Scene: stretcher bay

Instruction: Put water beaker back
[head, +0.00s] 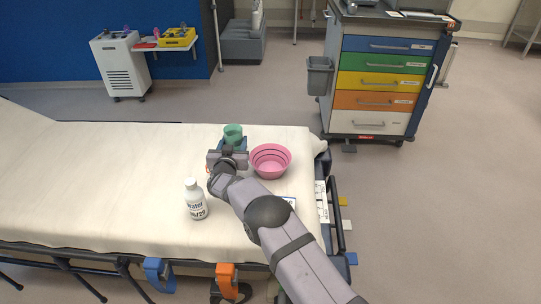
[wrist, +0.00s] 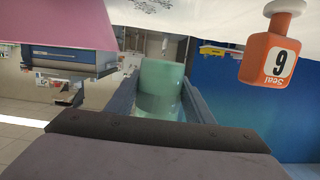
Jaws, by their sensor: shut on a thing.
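The green, translucent beaker (head: 233,131) is at the far side of the stretcher's white sheet in the head view, just beyond my gripper (head: 231,146). In the wrist view the beaker (wrist: 160,85) sits between the two fingers, which are shut on it. Whether its base touches the sheet cannot be told.
A pink bowl (head: 271,160) stands just right of my gripper. An orange bottle marked 6 (wrist: 268,58) is close by in the wrist view, mostly hidden in the head view. The sheet (head: 110,180) is clear to the left. A drawer trolley (head: 380,75) stands beyond the stretcher.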

